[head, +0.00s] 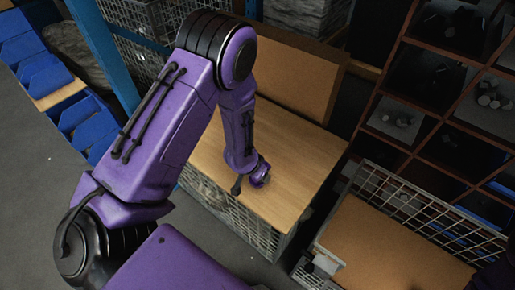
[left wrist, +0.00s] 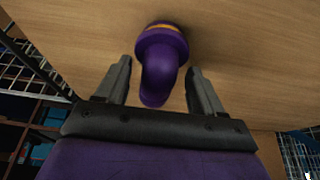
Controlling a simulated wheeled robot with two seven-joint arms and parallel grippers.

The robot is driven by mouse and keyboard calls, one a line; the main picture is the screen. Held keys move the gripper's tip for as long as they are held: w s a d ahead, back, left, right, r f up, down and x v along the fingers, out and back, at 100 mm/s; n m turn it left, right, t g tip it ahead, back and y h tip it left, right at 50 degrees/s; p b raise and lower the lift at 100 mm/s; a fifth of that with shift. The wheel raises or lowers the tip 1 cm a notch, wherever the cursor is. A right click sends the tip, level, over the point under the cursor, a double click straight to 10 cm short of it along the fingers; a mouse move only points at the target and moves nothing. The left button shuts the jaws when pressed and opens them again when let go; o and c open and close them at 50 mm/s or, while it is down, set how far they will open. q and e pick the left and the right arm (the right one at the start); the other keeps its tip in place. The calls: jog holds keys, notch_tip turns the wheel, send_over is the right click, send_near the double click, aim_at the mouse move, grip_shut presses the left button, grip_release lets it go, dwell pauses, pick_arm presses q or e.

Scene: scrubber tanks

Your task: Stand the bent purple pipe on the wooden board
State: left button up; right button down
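The wooden board (head: 297,168) is a flat, light-brown top over a wire crate, and it fills most of the left wrist view (left wrist: 250,50). The bent purple pipe (left wrist: 160,80) has a collar with an orange band at its far end, towards the board. Its bend points back towards my gripper. I cannot tell whether the collar touches the board. My left gripper (left wrist: 161,88) is open, with one finger on each side of the pipe and a gap on both sides. In the head view it is over the board's front part, mostly hidden by my wrist. My right gripper is not in view.
A brown panel (head: 300,80) stands behind the board. A wire crate (head: 400,245) with a brown surface lies at the right. Dark red shelving (head: 425,130) stands behind it. Blue bins (head: 45,75) and a blue post (head: 105,55) are at the left.

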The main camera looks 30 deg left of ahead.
pick_arm(q)
jog(key=shift+r, duration=0.4)
jog(key=v, duration=1.2)
jog(key=s+d+f+n, duration=0.1)
jog(key=s+f+n, duration=0.3)
jog(key=s+f, duration=0.6)
jog(key=s+a+f+n+g+y, duration=0.1)
jog(key=s+a+f+n+y, duration=0.2)
jog(key=s+f, duration=0.4)
jog(key=shift+s+a+f+n+y, duration=0.2)
jog(key=shift+s+a+n+y, duration=0.15)
jog(key=shift+s, duration=0.75)
